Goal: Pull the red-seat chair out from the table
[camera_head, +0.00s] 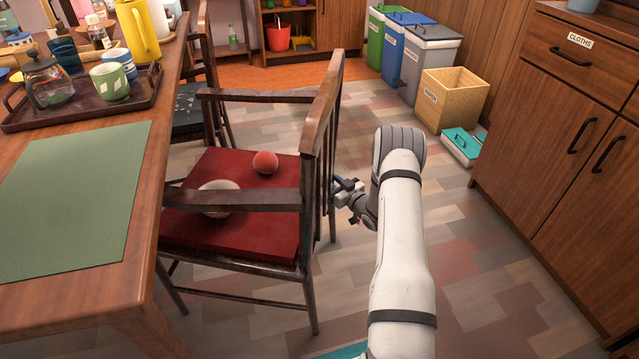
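The red-seat chair (240,238) stands at the right side of the wooden table (150,275), its backrest facing right and its seat front close to the table edge. A red ball (265,162) and a pale bowl (218,199) rest on its red seat; the near armrest partly hides the bowl. My gripper (338,190) is at the outer side of the chair's backrest, by its slats. It looks very close to them, but contact cannot be made out. The fingers are small and partly hidden, so I cannot tell whether they are open or shut.
A second chair with a dark seat (190,108) stands beyond. The table bears a tray (90,115) with a glass jar and cups, and a green mat (72,205). Wooden cabinets (560,130) stand at right, bins (425,60) and a box (450,98) behind. Tiled floor (480,270) is clear between.

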